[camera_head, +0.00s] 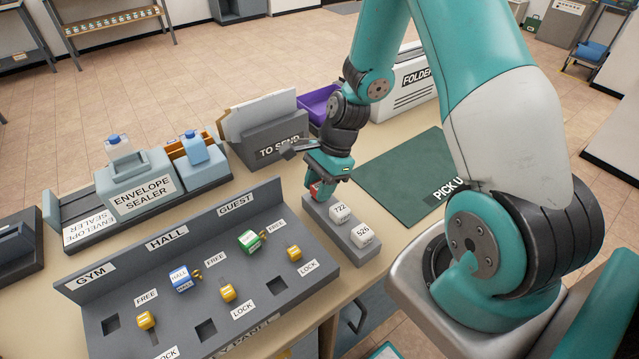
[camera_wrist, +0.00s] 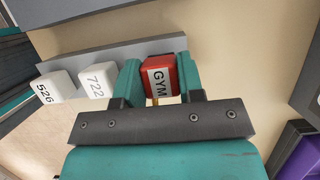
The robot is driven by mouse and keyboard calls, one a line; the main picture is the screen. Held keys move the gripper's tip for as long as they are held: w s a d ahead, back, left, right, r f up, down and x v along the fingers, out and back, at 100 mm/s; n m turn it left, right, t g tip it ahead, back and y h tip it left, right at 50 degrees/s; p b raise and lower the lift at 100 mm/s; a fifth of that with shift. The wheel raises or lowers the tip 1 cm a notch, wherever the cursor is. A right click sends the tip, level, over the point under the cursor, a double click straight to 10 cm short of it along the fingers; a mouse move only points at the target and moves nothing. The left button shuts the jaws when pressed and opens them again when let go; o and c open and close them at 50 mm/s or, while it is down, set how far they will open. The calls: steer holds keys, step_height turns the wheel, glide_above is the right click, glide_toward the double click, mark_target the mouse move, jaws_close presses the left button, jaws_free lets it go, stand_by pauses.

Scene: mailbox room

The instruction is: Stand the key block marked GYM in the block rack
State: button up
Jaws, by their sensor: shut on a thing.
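The red key block marked GYM (camera_wrist: 160,75) is between the fingers of my gripper (camera_wrist: 158,84) in the wrist view, its label facing the camera. In the head view my gripper (camera_head: 321,183) points down at the far end of the grey block rack (camera_head: 329,224), and only a little red of the GYM block (camera_head: 315,191) shows below it. My gripper is shut on the block. White blocks 722 (camera_head: 340,213) and 526 (camera_head: 362,234) stand in the rack. I cannot tell whether the GYM block touches the rack; its lower end is hidden.
The key panel (camera_head: 190,246) with GYM, HALL and GUEST labels lies left of the rack, with a blue HALL block (camera_head: 181,278) and a green block (camera_head: 249,241). A TO SEND holder (camera_head: 268,143) stands behind my gripper. A green mat (camera_head: 404,171) lies to the right.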

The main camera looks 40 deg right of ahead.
steer(key=shift+f, duration=0.1)
steer(key=shift+f, duration=0.25)
steer(key=o, duration=1)
steer(key=shift+r, duration=0.1)
step_height(320, 180, up, 7)
steer(key=p, duration=0.6)
steer(key=shift+p, duration=0.35)
